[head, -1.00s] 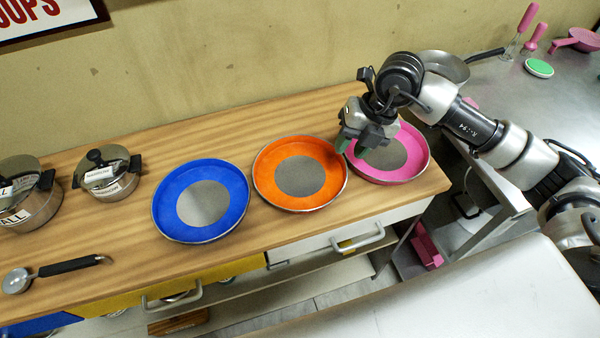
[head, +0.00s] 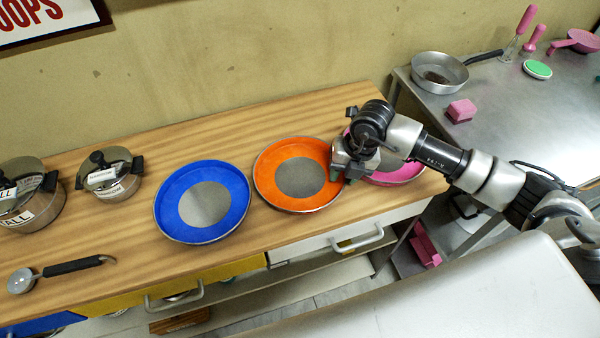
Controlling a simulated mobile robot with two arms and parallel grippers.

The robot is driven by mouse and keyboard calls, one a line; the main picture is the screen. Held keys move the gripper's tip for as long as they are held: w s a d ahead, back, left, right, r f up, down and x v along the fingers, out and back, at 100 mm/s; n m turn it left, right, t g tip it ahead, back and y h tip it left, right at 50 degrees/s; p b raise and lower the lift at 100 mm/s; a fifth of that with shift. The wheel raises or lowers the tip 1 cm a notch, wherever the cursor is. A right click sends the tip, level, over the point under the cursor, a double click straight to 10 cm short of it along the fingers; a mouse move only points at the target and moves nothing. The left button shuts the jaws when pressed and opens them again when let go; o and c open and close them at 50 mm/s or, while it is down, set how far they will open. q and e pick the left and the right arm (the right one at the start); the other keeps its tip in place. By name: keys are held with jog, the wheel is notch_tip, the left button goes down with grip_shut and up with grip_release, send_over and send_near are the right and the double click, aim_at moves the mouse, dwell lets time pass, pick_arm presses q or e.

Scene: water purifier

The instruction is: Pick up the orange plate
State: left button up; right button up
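The orange plate (head: 277,188) is a round dish with a grey disc in its middle, lying on the wooden counter between the blue plate (head: 170,211) and the pink plate (head: 402,176). My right gripper (head: 342,174) is at the orange plate's right rim, over the gap beside the pink plate. It hides that part of the rim and much of the pink plate. I cannot tell whether its fingers are apart or closed on the rim. My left gripper is not in view.
Two lidded pots (head: 108,176) and a ladle (head: 62,268) are on the counter's left. A metal table (head: 520,110) at right holds a pan (head: 437,72) and a pink block (head: 461,110). A white surface (head: 480,295) fills the lower right.

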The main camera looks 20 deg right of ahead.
jog(key=shift+c, duration=0.3)
grip_shut()
